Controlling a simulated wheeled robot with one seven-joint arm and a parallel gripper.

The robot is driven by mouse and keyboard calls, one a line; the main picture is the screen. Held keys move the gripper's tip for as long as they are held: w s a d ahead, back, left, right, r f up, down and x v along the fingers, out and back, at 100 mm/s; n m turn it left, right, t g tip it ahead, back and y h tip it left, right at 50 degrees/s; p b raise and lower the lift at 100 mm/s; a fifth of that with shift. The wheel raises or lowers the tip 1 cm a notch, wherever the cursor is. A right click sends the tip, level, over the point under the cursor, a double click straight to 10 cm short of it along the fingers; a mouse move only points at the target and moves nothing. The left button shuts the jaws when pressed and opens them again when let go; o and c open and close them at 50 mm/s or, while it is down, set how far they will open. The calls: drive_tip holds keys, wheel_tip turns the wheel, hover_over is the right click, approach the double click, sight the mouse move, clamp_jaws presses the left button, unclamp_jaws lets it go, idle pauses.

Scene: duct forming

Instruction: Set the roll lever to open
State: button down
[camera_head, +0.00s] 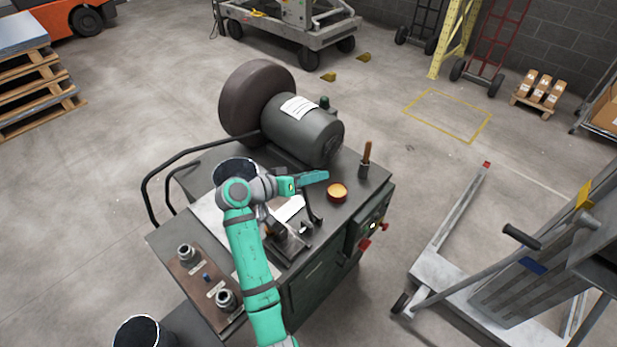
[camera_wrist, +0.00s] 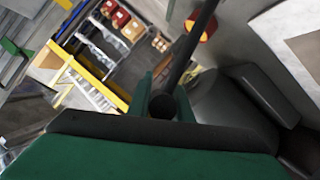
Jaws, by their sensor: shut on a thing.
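The roll lever shows as a dark bar (camera_head: 311,207) beside and below my gripper (camera_head: 314,178) on the machine top. In the wrist view a dark bar with a round end, which I take to be the lever (camera_wrist: 186,55), runs from the top edge down between the green fingers of my gripper (camera_wrist: 164,96). My gripper is shut on this bar near its round end. The arm hides part of the machine top and the lever's foot. No open or shut marking is readable.
A large grey motor (camera_head: 302,130) stands behind. A plate with metal fittings (camera_head: 205,277) lies at front left. A lift (camera_head: 520,270) stands right.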

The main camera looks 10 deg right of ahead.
drive_tip(key=shift+d, duration=0.1)
drive_tip(key=c, duration=1.6)
unclamp_jaws()
drive_tip(key=shift+r, duration=0.1)
drive_tip(key=s+a+r, duration=0.1)
drive_tip(key=s+r, duration=0.3)
drive_tip(key=s+a+r, duration=0.1)
drive_tip(key=s+r, duration=0.3)
drive_tip(key=s, duration=0.1)
drive_tip(key=s+r, duration=0.4)
drive_tip(key=shift+s+a+r, duration=0.3)
drive_tip(key=shift+a+r, duration=0.1)
